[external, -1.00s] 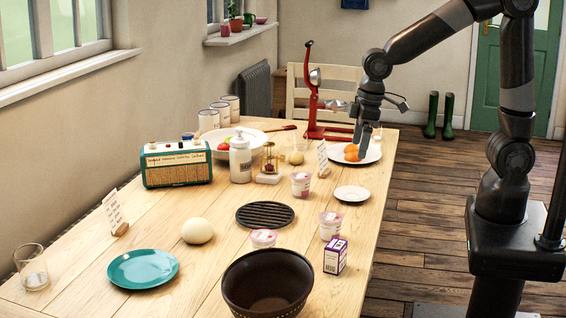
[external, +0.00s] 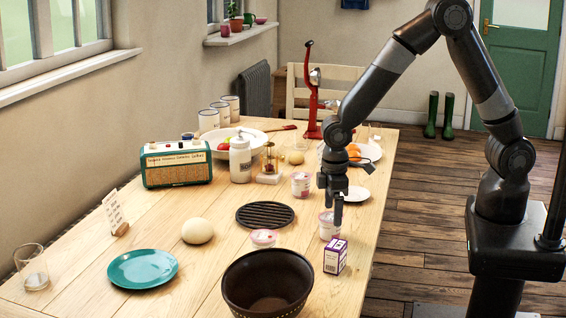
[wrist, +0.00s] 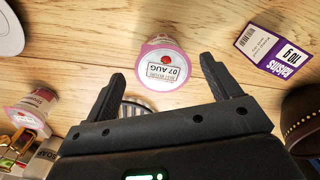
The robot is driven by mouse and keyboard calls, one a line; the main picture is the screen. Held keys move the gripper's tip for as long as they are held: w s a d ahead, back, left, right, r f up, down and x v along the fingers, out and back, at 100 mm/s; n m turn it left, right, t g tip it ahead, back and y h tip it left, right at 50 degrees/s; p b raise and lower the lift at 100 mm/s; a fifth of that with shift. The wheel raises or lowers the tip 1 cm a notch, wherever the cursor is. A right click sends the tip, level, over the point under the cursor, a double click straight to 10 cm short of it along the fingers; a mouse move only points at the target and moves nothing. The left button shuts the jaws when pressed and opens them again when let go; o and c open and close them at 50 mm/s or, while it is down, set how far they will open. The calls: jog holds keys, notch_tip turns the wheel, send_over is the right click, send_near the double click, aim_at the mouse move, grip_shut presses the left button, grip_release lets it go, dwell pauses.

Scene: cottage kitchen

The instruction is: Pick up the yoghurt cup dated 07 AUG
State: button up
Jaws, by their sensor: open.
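The yoghurt cup dated 07 AUG (wrist: 165,68) stands upright on the table, its printed lid facing my wrist camera. In the external view this cup (external: 327,229) is near the table's right edge, partly behind my gripper (external: 338,214). My gripper is open and empty, pointing down just above the cup. In the wrist view the lid lies between and beyond the two spread fingertips, with no visible grip on it. A second yoghurt cup (external: 300,184) stands farther back, and a third (external: 264,239) stands left of the dated one; their dates are not readable.
A purple raisin box (external: 335,256) stands close in front of the dated cup, with a dark bowl (external: 240,290) to its left. A small white plate (external: 357,194) lies behind it. A round black grate (external: 265,214) lies to the left. Bare wood surrounds the cup.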

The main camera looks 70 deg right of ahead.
aim_at(331, 217)
jog(key=shift+w+a+f, duration=0.1)
jog(key=shift+w+f, duration=0.05)
jog(key=shift+f, duration=1.2)
jog(key=shift+w+a+f, duration=0.1)
jog(key=shift+f, duration=1.25)
jog(key=c, duration=1.1)
